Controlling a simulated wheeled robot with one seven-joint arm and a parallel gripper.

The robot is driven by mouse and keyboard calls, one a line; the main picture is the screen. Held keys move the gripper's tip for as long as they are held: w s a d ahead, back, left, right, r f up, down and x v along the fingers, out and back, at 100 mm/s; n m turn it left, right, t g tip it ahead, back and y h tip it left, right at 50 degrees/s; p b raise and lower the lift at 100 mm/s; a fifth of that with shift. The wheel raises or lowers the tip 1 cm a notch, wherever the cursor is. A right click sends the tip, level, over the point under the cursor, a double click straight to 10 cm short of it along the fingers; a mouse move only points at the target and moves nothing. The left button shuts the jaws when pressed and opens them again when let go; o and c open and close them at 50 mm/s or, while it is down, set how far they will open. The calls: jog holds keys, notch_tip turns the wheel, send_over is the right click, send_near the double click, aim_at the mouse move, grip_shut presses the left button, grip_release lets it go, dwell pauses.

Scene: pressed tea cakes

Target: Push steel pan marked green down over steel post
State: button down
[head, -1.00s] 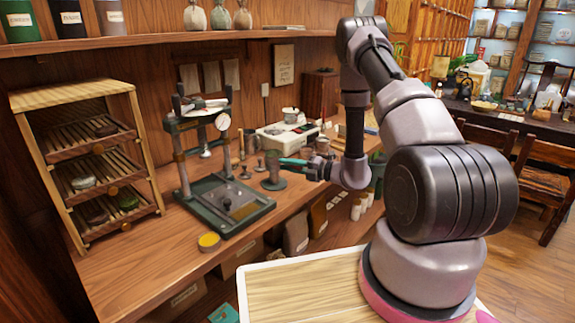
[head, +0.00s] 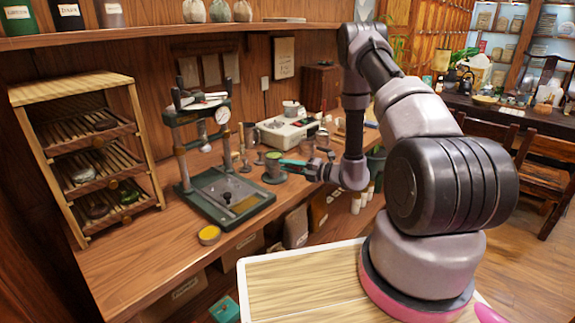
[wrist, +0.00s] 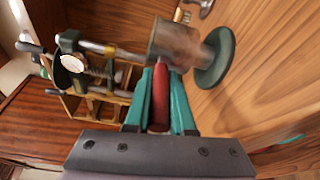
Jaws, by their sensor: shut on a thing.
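The handle points at the pan's blurred grey side (wrist: 172,42). A broad round grey-green foot (wrist: 221,57) lies beyond the pan; in the head view it rests on the bench. The steel post is not plainly seen; I cannot tell how far the pan sits over it.
A press (head: 185,150) with a dark base plate stands to the left. A wooden rack (head: 75,85) is at far left. A white scale (head: 285,132) and small tools stand behind the pan.

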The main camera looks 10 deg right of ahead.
jog(key=shift+f, duration=0.6)
jog(key=shift+f, duration=1.05)
jog(key=c, duration=0.7)
grip_release()
